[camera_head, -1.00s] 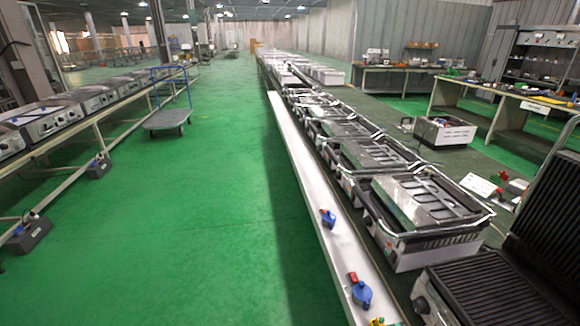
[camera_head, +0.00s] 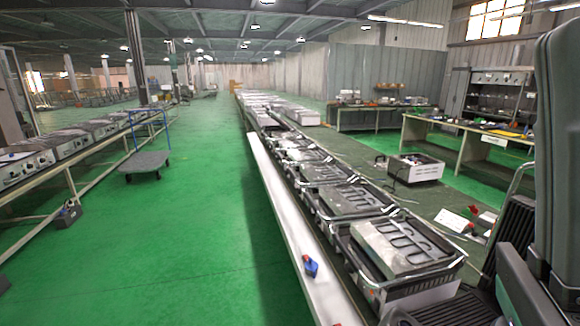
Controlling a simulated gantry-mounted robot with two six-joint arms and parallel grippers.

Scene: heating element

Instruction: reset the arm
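Neither my left nor my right gripper shows in this view. A large grey upright form with a dark grey link below it fills the right edge; it looks like part of my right arm, with no fingertips visible. The nearest grill unit (camera_head: 412,296) stands on the line at the lower right, with a dark looped heating element (camera_head: 400,243) on top of it. More grill units of the same kind run back behind it in a row.
A white rail (camera_head: 290,245) with a blue switch (camera_head: 311,266) borders the line. A blue-handled trolley (camera_head: 145,162) stands on the open green floor (camera_head: 170,240). Another bench of units (camera_head: 62,149) is at left. A white box (camera_head: 415,168) and a workbench (camera_head: 470,127) are at right.

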